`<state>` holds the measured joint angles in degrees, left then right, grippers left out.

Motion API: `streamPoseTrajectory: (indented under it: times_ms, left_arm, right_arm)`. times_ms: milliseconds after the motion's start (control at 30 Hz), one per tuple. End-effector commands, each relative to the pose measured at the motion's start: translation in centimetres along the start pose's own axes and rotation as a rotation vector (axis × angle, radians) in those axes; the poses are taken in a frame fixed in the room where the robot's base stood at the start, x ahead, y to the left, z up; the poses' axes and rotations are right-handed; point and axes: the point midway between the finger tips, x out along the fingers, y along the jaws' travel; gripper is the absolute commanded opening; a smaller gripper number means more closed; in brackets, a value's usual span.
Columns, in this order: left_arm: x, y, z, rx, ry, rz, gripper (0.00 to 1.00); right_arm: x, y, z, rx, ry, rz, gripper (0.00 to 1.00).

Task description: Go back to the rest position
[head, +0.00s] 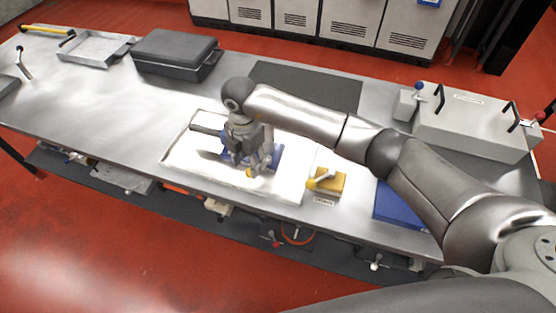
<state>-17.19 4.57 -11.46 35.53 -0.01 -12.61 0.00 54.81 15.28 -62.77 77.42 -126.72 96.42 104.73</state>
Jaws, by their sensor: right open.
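My right gripper (254,165) points down over a white tray (180,158) near the middle of the bench. It is open. A blue piece (268,160) lies under and around its fingers in the tray, partly hidden by the gripper. A small yellow bit shows close to the fingertips; I cannot tell whether they touch it. My right arm reaches across the bench from the lower right. My left gripper is not in view.
A yellow block with a lever (328,182) sits right of the tray, and a blue mat (398,205) lies farther right. A black case (175,52), a metal tray (92,49) and a grey box with black handles (465,120) stand toward the back. The bench's left part is mostly clear.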

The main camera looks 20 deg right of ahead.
Motion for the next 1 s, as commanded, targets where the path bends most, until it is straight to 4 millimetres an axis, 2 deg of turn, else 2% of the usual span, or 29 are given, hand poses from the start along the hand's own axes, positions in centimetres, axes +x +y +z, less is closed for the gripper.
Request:
streamPoseTrajectory:
  times_ms: [33,200,667,767,867,967,1000]
  left_arm:
    - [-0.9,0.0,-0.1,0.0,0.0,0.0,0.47]
    - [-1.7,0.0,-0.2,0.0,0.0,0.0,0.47]
    - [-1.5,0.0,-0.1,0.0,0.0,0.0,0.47]
    - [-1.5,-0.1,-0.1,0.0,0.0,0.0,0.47]
    - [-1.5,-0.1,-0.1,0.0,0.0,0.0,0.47]
    - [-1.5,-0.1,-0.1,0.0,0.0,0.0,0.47]
    - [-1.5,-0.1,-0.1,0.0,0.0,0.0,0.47]
  right_arm:
    - [-1.1,0.0,0.0,0.0,-0.001,0.001,0.46]
    - [-2.4,0.0,0.0,0.0,-0.001,0.0,0.46]
    - [-2.2,0.0,0.0,0.0,-0.001,0.0,0.46]
    - [-2.0,0.1,-0.6,-0.012,0.02,0.011,0.46]
    - [-1.6,0.8,-3.4,-0.061,0.115,0.069,0.46]
    - [-1.8,2.1,-8.7,-0.142,0.295,0.196,0.46]
    - [-2.3,2.7,-11.2,-0.174,0.384,0.265,0.46]
